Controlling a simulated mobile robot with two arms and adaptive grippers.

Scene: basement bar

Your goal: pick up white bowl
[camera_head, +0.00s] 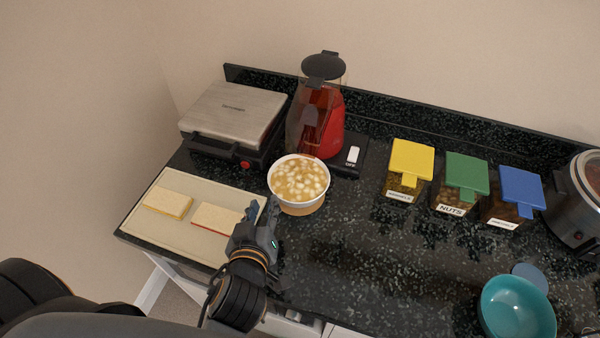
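I cannot tell whether a finger touches the bowl's rim. My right gripper is not in view.
A cutting board (164,226) with two sandwich-like pieces lies left of the bowl. A metal grill press (233,112) and a red blender-like appliance (331,129) stand behind. Yellow-, green- and blue-lidded containers and a teal bowl (517,307) are at right. The counter's front middle is clear.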

